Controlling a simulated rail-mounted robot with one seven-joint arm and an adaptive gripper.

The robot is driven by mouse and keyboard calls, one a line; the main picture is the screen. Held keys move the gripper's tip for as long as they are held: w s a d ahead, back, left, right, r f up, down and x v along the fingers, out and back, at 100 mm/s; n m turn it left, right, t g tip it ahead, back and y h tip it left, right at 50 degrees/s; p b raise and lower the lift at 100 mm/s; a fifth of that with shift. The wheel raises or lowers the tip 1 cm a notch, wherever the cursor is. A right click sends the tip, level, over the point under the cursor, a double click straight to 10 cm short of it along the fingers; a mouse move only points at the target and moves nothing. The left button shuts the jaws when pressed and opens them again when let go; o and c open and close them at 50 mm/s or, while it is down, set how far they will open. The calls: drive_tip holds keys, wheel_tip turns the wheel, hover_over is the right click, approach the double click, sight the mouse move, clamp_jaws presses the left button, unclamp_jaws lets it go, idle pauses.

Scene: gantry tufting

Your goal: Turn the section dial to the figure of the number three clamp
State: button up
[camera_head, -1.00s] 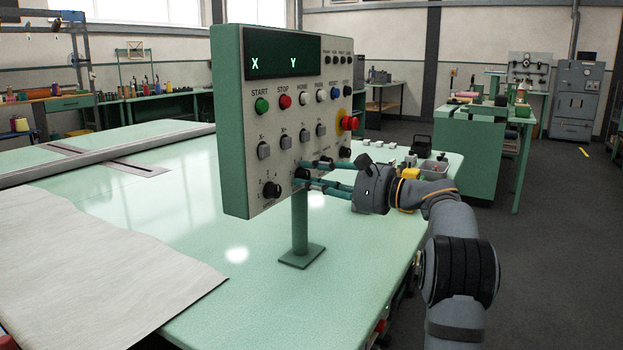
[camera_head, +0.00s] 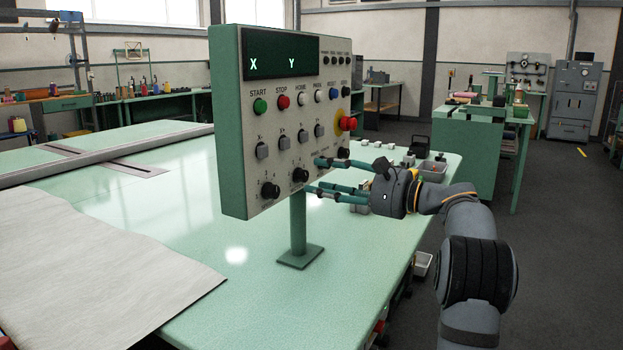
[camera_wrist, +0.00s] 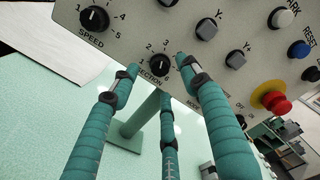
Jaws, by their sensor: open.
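The section dial (camera_head: 300,174) is a black knob low on the grey face of the control panel (camera_head: 229,120). In the wrist view the dial (camera_wrist: 160,65) sits above its SECTION label, with small figures around its upper side; I cannot tell surely which figure its pointer meets. My gripper (camera_head: 318,176) has slim green fingers, spread open and empty, in front of the panel just right of the dial. In the wrist view the fingers (camera_wrist: 156,70) lie on either side of the dial and below it, apart from it. I cannot make out any numbered clamp.
The speed dial (camera_head: 270,190) is left of the section dial, another black knob (camera_head: 343,153) to the right. The panel's post (camera_head: 298,225) stands on the green table (camera_head: 200,290).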

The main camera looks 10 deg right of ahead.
sight(306, 177)
drive_tip(key=v, duration=0.8)
drive_tip(key=shift+a, duration=0.1)
drive_tip(key=x, duration=1.1)
drive_tip(key=shift+w+a, duration=0.2)
drive_tip(key=shift+a, duration=0.05)
drive_tip(key=shift+w+r, duration=0.1)
drive_tip(key=shift+p, duration=0.3)
